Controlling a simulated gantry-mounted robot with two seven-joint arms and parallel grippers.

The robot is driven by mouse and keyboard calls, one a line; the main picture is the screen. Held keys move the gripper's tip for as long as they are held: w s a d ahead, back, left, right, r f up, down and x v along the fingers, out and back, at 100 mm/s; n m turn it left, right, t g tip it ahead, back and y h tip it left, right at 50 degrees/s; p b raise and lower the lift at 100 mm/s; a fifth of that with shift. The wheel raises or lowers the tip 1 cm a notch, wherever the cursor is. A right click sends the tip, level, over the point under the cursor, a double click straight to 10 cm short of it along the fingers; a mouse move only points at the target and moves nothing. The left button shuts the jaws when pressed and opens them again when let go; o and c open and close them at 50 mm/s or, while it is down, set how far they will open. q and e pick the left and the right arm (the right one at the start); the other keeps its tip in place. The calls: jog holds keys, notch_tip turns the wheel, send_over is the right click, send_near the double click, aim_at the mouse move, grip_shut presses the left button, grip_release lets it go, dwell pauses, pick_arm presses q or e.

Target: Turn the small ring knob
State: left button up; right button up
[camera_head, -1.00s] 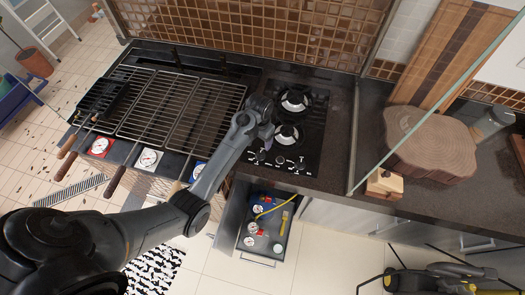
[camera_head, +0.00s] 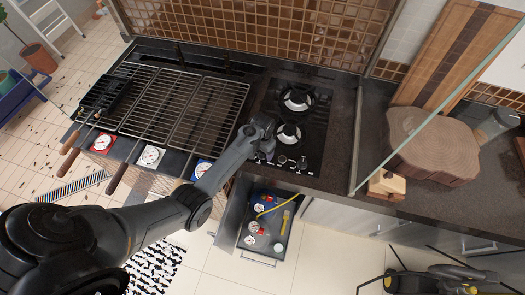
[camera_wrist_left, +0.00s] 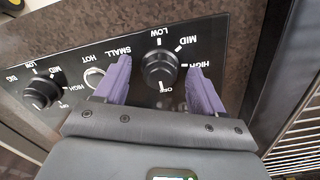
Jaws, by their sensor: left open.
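The small ring knob (camera_wrist_left: 159,68) is a round black knob on the black panel, beside the word SMALL, with LOW, MID, HIGH and OFF around it. My left gripper (camera_wrist_left: 160,64) is open, its purple fingers on either side of this knob; I cannot tell whether they touch it. In the head view, my left gripper (camera_head: 267,147) is over the left end of the cooktop's (camera_head: 318,132) knob row and hides that knob. My right gripper is in neither view.
A second black knob (camera_wrist_left: 42,92) and a pale ring marked HOT (camera_wrist_left: 93,77) share the panel. The grill grates (camera_head: 165,106) lie left of the cooktop. Below it, an open drawer (camera_head: 265,225) holds gauges and a yellow hose. A glass edge (camera_head: 440,105) stands to the right.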

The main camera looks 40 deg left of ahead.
pick_arm(q)
jog(key=c, duration=1.1)
jog(key=shift+o, duration=0.2)
